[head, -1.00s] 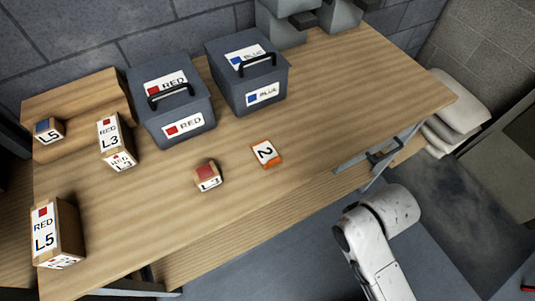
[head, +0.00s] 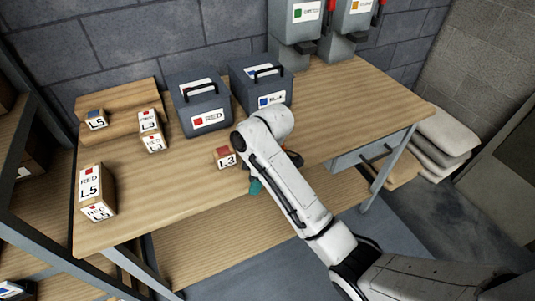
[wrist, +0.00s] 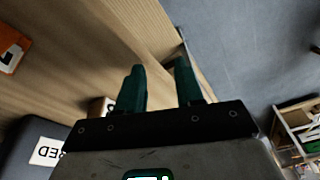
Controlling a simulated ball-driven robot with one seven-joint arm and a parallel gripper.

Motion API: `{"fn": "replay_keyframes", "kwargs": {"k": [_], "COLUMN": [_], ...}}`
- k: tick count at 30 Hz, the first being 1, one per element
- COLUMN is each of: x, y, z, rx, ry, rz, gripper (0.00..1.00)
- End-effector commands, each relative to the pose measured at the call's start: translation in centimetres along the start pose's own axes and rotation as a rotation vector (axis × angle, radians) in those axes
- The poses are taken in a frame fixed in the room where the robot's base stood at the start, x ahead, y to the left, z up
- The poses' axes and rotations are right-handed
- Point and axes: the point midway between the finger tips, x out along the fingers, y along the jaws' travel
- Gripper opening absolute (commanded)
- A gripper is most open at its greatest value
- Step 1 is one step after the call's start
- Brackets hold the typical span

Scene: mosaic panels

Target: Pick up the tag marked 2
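The tag marked 2 is an orange piece with a white face. In the wrist view an orange and white piece (wrist: 12,50), which looks like this tag, lies on the table at the upper left edge, partly cut off. In the head view my arm hides it. My gripper (wrist: 158,88) has two teal fingers standing apart with nothing between them. It is apart from the tag, to its right in the wrist view. In the head view a teal finger of my gripper (head: 256,187) shows near the table's front edge.
A small L3 box (head: 225,157) stands left of my gripper. The red-labelled case (head: 203,118) and blue-labelled case (head: 270,88) stand behind. Tall L5 (head: 95,190) and L3 (head: 151,132) boxes are at left. A drawer (head: 360,152) is under the table's right side.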

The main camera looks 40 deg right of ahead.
Motion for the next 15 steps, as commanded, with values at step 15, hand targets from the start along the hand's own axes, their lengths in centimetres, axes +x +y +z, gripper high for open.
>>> {"fn": "replay_keyframes", "kwargs": {"k": [15], "x": [-11.9], "y": [14.5], "z": [7.1], "rx": [-0.399], "ry": [-0.209], "rz": [-0.019], "gripper": [0.36]}}
